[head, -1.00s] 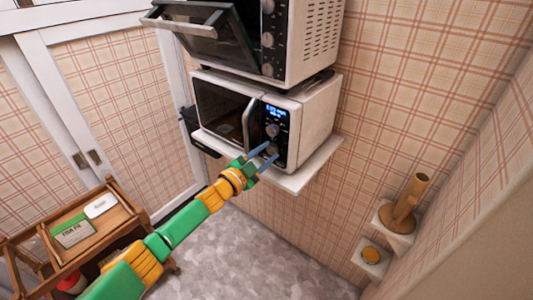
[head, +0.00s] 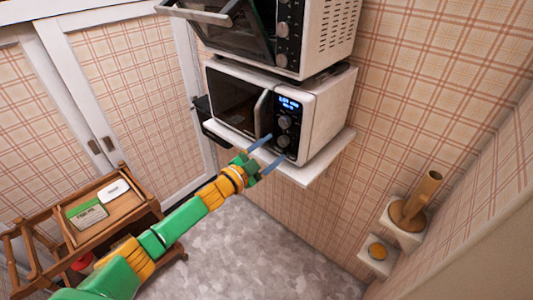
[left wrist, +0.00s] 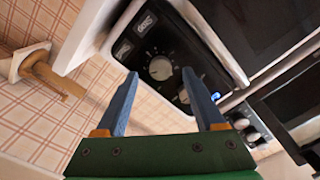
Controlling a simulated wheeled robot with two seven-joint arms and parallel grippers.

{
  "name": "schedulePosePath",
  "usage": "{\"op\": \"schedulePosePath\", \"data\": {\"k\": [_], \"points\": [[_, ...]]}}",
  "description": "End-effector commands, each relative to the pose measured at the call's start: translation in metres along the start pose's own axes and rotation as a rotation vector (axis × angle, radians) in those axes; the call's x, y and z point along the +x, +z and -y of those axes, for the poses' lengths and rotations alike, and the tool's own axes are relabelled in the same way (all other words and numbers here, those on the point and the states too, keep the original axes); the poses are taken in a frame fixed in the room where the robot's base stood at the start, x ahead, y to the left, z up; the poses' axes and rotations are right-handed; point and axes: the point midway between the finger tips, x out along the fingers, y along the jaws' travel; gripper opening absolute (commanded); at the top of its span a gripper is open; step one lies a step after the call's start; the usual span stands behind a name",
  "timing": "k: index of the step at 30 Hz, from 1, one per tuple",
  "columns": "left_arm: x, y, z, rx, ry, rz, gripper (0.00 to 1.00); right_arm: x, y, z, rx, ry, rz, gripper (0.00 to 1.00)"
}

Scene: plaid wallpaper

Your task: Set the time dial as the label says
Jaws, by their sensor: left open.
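The white microwave (head: 325,110) stands on a wall shelf. Its black control panel has a lit blue display (head: 289,103), an upper dial (head: 284,121) and a lower dial (head: 283,140). I cannot read which is the time dial. My left gripper (head: 268,152) is open and empty, just in front of and below the lower dial. In the left wrist view the lower dial (left wrist: 160,68) shows beyond the open fingertips (left wrist: 159,76), seemingly apart from them. The green-and-white label card (head: 88,214) lies on the cart; its text is too small to read. My right gripper is not in view.
A toaster oven (head: 325,30) with its door tipped open sits above the microwave. The shelf edge (head: 305,176) juts out below the panel. A wooden cart (head: 125,215) holds a white item (head: 113,189). Small wall shelves at right carry a wooden holder (head: 412,205).

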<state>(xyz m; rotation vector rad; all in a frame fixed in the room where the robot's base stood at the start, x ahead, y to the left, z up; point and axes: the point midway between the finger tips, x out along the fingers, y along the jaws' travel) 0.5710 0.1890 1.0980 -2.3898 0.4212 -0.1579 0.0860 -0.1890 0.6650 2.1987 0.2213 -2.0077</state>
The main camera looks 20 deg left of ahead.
Motion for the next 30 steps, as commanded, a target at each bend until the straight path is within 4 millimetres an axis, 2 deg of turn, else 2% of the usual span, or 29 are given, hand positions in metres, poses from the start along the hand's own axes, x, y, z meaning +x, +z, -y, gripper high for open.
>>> {"op": "schedulePosePath", "data": {"k": [3, 7, 22, 23, 26, 27, 29, 30], "points": [[-0.022, 0.002, -0.002, 0.001, 0.003, 0.001, 0.7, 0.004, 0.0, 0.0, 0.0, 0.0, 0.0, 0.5], [-0.036, 0.001, -0.001, -0.001, 0.001, 0.001, 0.7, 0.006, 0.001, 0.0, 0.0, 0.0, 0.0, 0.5], [-0.04, 0.004, -0.003, -0.006, 0.001, 0.01, 0.7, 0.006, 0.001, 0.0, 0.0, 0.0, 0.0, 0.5], [-0.041, 0.011, -0.006, -0.016, 0.002, 0.026, 0.7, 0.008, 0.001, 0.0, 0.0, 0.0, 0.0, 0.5], [-0.053, 0.066, -0.04, -0.091, 0.015, 0.163, 0.7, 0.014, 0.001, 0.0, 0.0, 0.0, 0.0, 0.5], [-0.064, 0.097, -0.062, -0.136, 0.025, 0.248, 0.7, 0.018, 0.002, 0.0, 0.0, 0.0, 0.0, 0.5], [-0.088, 0.145, -0.101, -0.207, 0.048, 0.389, 0.7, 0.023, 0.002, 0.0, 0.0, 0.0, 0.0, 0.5], [-0.108, 0.173, -0.128, -0.252, 0.065, 0.481, 0.7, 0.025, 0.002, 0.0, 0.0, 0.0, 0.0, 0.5]]}}
